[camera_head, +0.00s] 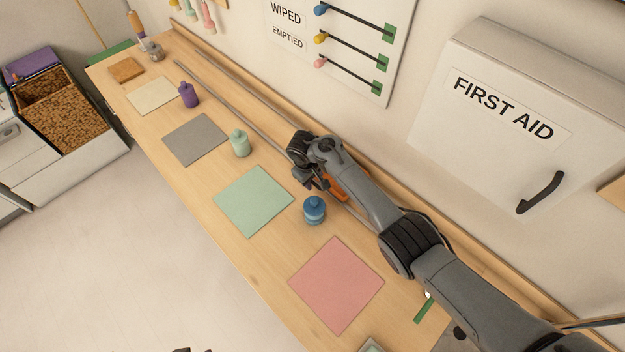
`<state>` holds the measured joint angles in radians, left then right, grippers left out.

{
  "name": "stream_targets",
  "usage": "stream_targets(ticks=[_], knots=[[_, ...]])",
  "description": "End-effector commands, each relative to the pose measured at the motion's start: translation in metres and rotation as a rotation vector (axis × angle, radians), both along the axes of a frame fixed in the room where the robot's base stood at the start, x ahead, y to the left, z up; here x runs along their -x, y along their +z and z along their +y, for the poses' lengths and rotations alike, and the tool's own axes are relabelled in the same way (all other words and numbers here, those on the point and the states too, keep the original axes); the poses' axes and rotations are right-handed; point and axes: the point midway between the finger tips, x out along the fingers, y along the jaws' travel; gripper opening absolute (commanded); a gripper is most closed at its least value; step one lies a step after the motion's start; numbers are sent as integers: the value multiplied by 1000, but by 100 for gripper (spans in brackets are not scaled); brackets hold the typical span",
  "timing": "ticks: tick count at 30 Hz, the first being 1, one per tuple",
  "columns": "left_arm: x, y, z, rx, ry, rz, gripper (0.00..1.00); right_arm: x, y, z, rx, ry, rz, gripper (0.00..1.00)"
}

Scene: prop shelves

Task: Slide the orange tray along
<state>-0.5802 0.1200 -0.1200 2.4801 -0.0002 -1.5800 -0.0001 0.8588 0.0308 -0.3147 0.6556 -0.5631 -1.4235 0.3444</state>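The orange tray (338,189) shows only as a small orange patch beneath my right forearm, between two grey rails running along the wall side of the bench. The rest of it is hidden by my arm. My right gripper (309,182) points down at the tray's far-left end. Its fingers are small and dark, and I cannot tell whether they are open, shut or touching the tray. A small dark part at the bottom edge may be the tip of my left gripper; its state does not show.
Blue (314,210), mint (240,143) and purple (189,94) bottles stand near the front rail (225,100). Pink (336,285), green (253,201), grey (195,139) and cream (153,95) mats lie along the bench. A first aid cabinet (500,150) hangs on the wall. The rails look clear up-left of my gripper.

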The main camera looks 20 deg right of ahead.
Motion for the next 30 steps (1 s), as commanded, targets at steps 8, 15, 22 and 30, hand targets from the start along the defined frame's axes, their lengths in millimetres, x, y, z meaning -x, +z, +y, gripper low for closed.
stream_targets(ticks=[8, 15, 22, 30], knots=[[0, 0, 0, 0, 0, 0, 39, 0, -2, -1, 0, 0, -1, 39], [0, 0, 0, 0, 0, 0, 39, 0, -2, 0, 0, 0, 0, 10], [0, 0, 0, 0, 0, 0, 39, 0, -2, 0, 0, 0, 0, 0], [0, 3, 0, 0, 0, 0, 39, 1, 0, 0, 0, 4, 0, 0]])
